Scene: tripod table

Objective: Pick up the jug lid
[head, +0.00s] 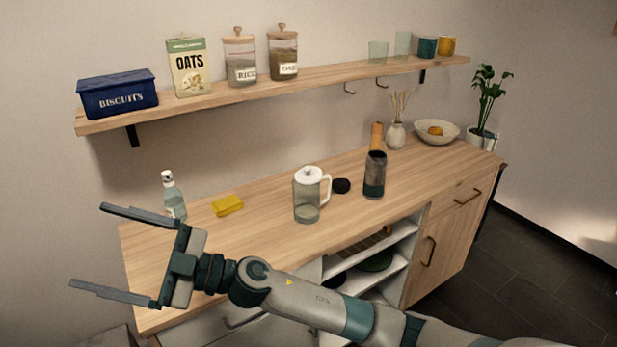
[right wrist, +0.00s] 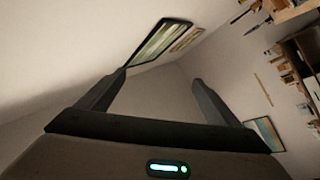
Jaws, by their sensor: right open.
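The jug lid (head: 310,173) is white and round with a small knob. It sits on top of the clear jug (head: 306,203), which stands upright on the wooden counter (head: 265,240) with its handle to the right. My right gripper (head: 88,246) is open and empty at the left of the head view, well to the left of the jug and apart from it. Its spread fingers also show in the right wrist view (right wrist: 160,77), with only wall and distant furnishings beyond. The jug and lid do not show in that view. My left gripper is not in view.
A clear bottle (head: 174,197) and a yellow sponge (head: 227,205) stand left of the jug. A black disc (head: 341,186) and a dark cylinder (head: 375,176) are close on its right. A loaded shelf (head: 330,78) hangs above. The counter before the jug is clear.

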